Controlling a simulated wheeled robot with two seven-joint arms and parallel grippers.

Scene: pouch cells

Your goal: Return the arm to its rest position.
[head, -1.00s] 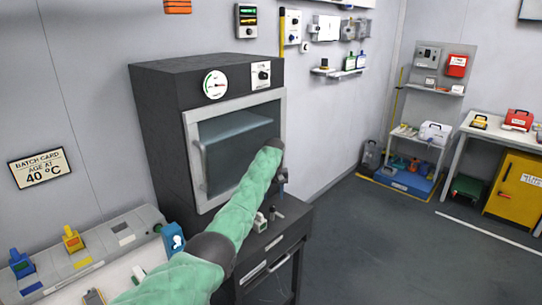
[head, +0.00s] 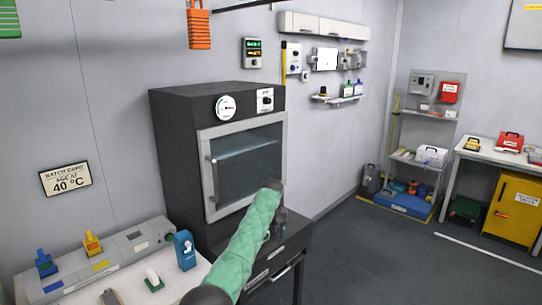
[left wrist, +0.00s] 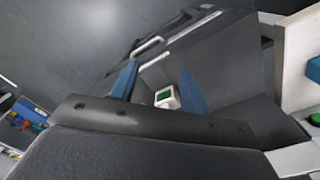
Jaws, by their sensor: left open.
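My left arm, in a green sleeve (head: 247,245), reaches from the bottom of the head view toward the front of the dark oven (head: 178,155). My left gripper (head: 281,222) is at the far end of this arm, mostly hidden by it, in front of the oven. In the left wrist view, its two blue fingers (left wrist: 160,68) are apart, with nothing seen held between them. A small white device with a green screen (left wrist: 165,97) shows between the fingers, below them on the dark stand. My right gripper is not in view.
The oven's glass door (head: 245,160) is shut. At left, a bench holds a grey rack (head: 128,247) with blue and yellow clips, and a blue holder (head: 185,250). Shelves (head: 425,160) and a yellow cabinet (head: 515,205) stand at right. The floor between is clear.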

